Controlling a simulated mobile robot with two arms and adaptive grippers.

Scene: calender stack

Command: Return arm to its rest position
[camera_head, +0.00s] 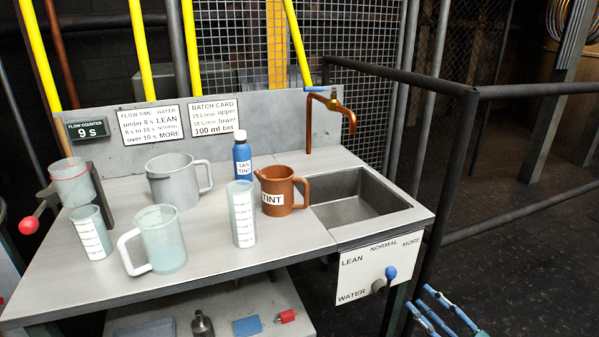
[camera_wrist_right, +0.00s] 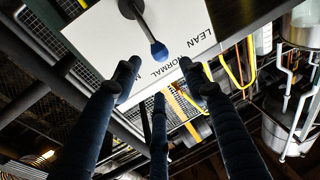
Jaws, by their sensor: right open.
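My right gripper (camera_head: 447,308) is at the lower right of the head view, open and empty, right of and below the WATER panel (camera_head: 352,276). The panel's lever with a blue tip (camera_head: 391,272) leans up and right, between the NORMAL and MORE labels. In the right wrist view the dark fingers of my right gripper (camera_wrist_right: 162,80) are spread. The blue lever tip (camera_wrist_right: 158,50) shows beyond them, apart from the fingers as far as I can tell. My left gripper is not in view.
The steel bench (camera_head: 200,265) holds clear jugs and beakers, a grey pitcher (camera_head: 173,184), a blue TAN TINT bottle (camera_head: 242,158) and a copper TINT jug (camera_head: 282,194). A sink (camera_head: 355,207) is at its right. A dark railing (camera_head: 530,90) stands right; open floor lies beyond.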

